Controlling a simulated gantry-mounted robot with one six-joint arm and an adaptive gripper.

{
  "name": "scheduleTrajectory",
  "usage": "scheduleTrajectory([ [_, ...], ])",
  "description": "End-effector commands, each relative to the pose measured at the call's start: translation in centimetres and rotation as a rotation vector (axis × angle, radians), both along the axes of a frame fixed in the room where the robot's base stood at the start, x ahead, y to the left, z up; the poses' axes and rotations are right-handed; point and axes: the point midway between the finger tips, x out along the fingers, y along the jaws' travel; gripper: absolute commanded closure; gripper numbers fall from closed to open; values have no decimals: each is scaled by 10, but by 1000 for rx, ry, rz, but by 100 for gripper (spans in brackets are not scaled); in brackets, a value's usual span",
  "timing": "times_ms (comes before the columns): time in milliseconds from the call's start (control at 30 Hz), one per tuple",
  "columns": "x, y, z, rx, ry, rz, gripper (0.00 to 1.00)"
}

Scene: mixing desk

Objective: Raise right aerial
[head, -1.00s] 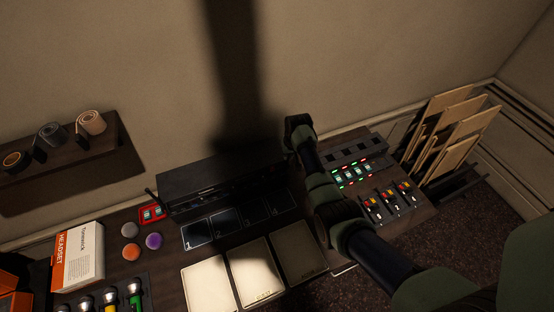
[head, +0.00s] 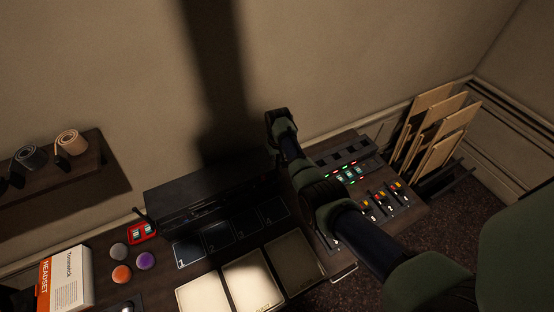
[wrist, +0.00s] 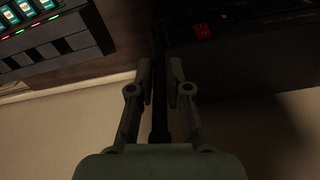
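The right aerial (wrist: 160,122) is a thin dark rod in the wrist view. It runs from the top edge down between the two fingers toward my palm. My gripper (wrist: 161,75) has its fingers drawn in close on either side of the rod; poor light hides whether both pads touch it. In the head view my gripper (head: 274,122) is above the right end of the dark radio-like unit (head: 165,196). The right aerial cannot be made out there. A short dark stub, seemingly the other aerial (head: 146,215), leans at the unit's left end.
The mixing panel (head: 372,190) with lit buttons and faders lies right of my arm. Pale and dark pads lie before the unit. A red-framed device (head: 142,232), knobs and a headset box (head: 66,280) are at left. Boards (head: 440,130) stand at far right. Bare wall is behind.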

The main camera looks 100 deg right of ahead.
Motion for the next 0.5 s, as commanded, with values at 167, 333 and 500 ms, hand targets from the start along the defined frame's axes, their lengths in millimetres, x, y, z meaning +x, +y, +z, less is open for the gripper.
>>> scheduleTrajectory([
  [167, 0, 0, 0, 0, 0, 0, 63],
  [333, 0, 0, 0, 0, 0, 0, 63],
  [500, 0, 0, 15, -3, 0, 0, 63],
])
